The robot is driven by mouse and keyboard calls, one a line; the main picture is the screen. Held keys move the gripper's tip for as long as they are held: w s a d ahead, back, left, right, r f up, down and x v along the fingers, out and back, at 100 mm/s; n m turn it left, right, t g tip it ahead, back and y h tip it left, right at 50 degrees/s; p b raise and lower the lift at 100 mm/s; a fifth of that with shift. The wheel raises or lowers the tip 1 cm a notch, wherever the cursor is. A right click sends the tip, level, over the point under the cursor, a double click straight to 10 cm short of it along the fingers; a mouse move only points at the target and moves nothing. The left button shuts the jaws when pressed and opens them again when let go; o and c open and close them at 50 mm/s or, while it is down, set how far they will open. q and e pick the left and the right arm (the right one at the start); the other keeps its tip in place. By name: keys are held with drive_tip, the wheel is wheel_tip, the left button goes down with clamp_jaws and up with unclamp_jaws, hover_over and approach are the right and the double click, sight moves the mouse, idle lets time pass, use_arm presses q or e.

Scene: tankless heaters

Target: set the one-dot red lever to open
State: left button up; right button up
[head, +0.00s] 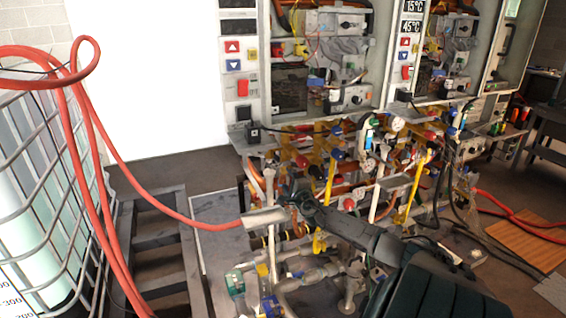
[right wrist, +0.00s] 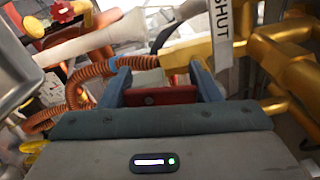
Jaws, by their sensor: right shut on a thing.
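My right gripper (right wrist: 160,84) has its two blue-grey fingers on either side of a dark red piece (right wrist: 162,97) and is shut on it. This piece looks like the red lever, with a small dark mark on its face; I cannot count its dots for certain. A brass-yellow pipe part lies just beyond the fingertips. A white tag reading "SHUT" (right wrist: 218,30) hangs right of the fingers. In the head view my right gripper (head: 292,203) reaches in among the pipes under the left heater, and the red lever is hidden there. My left gripper is out of view.
Yellow levers (head: 415,183) and crowded pipes surround the gripper. A red hose (head: 165,195) runs in from the left. A caged white tank (head: 35,200) stands at left. In the right wrist view a red handwheel (right wrist: 62,12) and a corrugated copper hose (right wrist: 75,82) are close left.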

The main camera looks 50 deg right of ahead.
drive_tip(key=shift+s+d+n+p, duration=0.15)
drive_tip(key=shift+d+n+p, duration=0.15)
drive_tip(key=shift+n, duration=0.5)
drive_tip(key=o, duration=1.4)
drive_tip(key=shift+f, duration=0.1)
drive_tip(key=shift+s, duration=0.1)
drive_tip(key=shift+v, duration=5.35)
